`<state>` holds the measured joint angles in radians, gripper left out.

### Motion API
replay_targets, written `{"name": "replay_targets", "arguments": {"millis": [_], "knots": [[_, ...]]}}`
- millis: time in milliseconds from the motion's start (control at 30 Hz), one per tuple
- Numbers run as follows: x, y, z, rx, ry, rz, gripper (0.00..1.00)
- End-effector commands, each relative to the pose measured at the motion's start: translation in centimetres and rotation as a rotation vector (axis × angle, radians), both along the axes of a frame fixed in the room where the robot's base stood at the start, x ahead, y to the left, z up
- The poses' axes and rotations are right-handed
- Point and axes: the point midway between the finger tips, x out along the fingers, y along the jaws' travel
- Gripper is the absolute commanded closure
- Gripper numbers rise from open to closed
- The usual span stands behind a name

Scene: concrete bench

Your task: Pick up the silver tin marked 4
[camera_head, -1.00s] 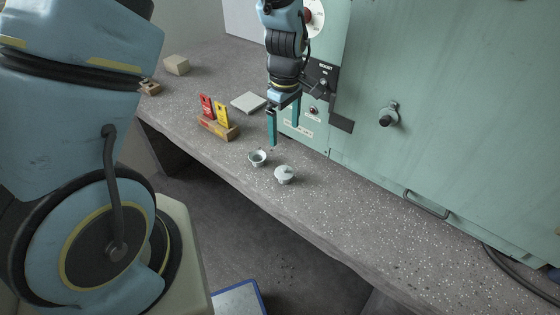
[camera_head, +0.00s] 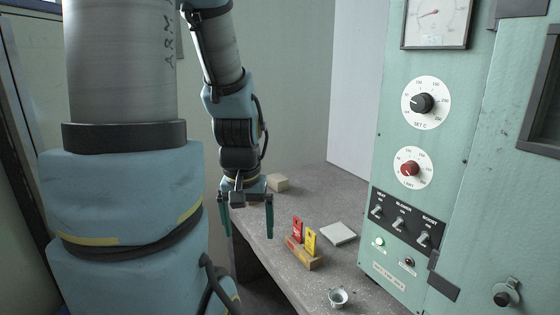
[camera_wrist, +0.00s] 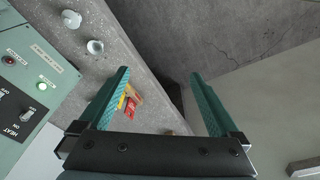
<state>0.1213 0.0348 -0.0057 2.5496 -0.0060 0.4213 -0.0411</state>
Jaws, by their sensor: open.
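My gripper (camera_head: 248,236) is open and empty, fingers pointing down, near the left end of the bench in the head view. In the wrist view its two green fingers (camera_wrist: 160,74) are spread wide with nothing between the tips. I cannot make out a silver tin marked 4 in either view. A small pale cup (camera_head: 338,298) stands on the bench at the bottom of the head view; it also shows in the wrist view (camera_wrist: 95,47), beside a pale lidded pot (camera_wrist: 71,18).
A wooden holder (camera_head: 304,258) with a red tag (camera_head: 297,229) and a yellow tag (camera_head: 310,240) stands on the concrete bench (camera_head: 275,282). A pale flat tile (camera_head: 338,233) and a beige block (camera_head: 278,183) lie farther back. A green control cabinet (camera_head: 395,110) bounds the right side.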

Motion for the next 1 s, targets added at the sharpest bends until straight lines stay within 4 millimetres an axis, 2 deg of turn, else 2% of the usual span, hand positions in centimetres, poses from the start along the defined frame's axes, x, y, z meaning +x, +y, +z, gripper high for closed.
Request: {"name": "replay_targets", "arguments": {"millis": [33, 133, 267, 367, 467, 667, 800, 900, 1000], "knots": [[-0.2, 0.5, 0.1, 0.003, -0.003, -0.008, 0.09], [-0.4, 0.7, 0.2, 0.005, -0.005, -0.019, 0.2], [-0.2, 0.4, 0.0, 0.005, -0.002, -0.03, 0.2], [0.6, -1.2, -1.1, 0.002, 0.009, -0.078, 0.2], [2.0, -4.6, -3.2, -0.001, 0.03, -0.176, 0.2], [3.8, -14.7, -9.5, 0.011, 0.076, -0.444, 0.2], [3.0, -21.7, -14.5, 0.034, 0.101, -0.625, 0.2], [1.8, -25.6, -17.4, 0.052, 0.11, -0.732, 0.2], [0.7, -28.3, -19.5, 0.066, 0.116, -0.807, 0.2]]}}
